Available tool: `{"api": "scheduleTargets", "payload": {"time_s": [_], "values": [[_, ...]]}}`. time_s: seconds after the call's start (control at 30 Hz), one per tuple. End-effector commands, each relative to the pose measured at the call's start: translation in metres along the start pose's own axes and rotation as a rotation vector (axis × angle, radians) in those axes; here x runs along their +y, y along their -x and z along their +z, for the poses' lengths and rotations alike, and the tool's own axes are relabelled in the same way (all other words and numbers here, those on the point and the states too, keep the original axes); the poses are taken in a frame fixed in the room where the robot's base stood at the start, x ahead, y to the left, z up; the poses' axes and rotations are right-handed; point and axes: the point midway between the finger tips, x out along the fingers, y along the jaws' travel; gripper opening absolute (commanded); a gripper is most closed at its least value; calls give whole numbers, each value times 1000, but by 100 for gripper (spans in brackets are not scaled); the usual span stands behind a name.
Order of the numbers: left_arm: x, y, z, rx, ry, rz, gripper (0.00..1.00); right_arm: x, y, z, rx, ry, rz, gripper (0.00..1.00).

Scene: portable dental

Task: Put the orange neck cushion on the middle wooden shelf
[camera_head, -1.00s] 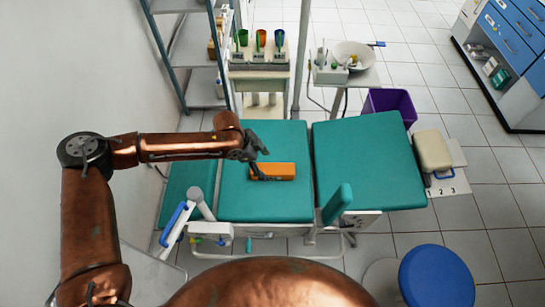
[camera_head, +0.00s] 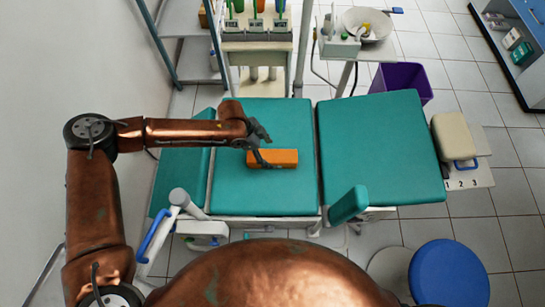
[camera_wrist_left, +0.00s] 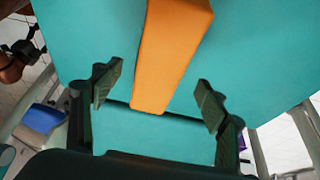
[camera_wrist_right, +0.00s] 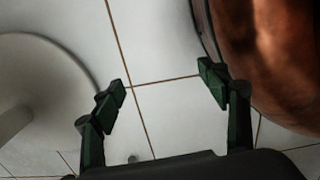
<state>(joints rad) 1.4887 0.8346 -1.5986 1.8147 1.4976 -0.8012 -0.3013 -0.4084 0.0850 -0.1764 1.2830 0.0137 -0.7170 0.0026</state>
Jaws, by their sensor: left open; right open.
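The orange neck cushion (camera_head: 285,158) is a long block lying on the teal chair's middle pad (camera_head: 265,195). My left gripper (camera_head: 262,148) is at the cushion's left part, its fingers spread. In the left wrist view, the near end of the cushion (camera_wrist_left: 165,60) lies between the open fingers of the left gripper (camera_wrist_left: 158,80), with a gap on both sides. My right gripper (camera_wrist_right: 162,80) is open and empty above the floor; the head view does not show it. A shelf rack (camera_head: 192,55) stands at the upper left, cut off at the top; I cannot tell which shelf is the middle one.
A stand (camera_head: 257,47) with coloured cups is behind the chair. A basin (camera_head: 368,24) and a purple bin (camera_head: 402,78) are at the back. A chair armrest (camera_head: 350,204) rises at the front, and a blue stool (camera_head: 450,275) stands front right.

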Motion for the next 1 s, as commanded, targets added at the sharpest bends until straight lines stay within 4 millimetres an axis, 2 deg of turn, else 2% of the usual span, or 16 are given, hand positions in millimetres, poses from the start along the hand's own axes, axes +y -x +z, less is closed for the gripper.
{"api": "scheduleTargets", "payload": {"time_s": [0.23, 0.4, 0.77, 1.0], "values": [[0, -29, 4, -3, 0, 3, 68, 2, 21, -26, 3, -14, -1, 68], [0, -44, 4, -2, 0, 2, 68, -1, 36, -37, 2, -16, -5, 68], [0, -48, 3, -1, 1, 0, 68, -3, 44, -42, 3, -16, -7, 68], [0, -48, 3, -1, 1, 0, 52, -3, 43, -42, 3, -16, -7, 68]]}}
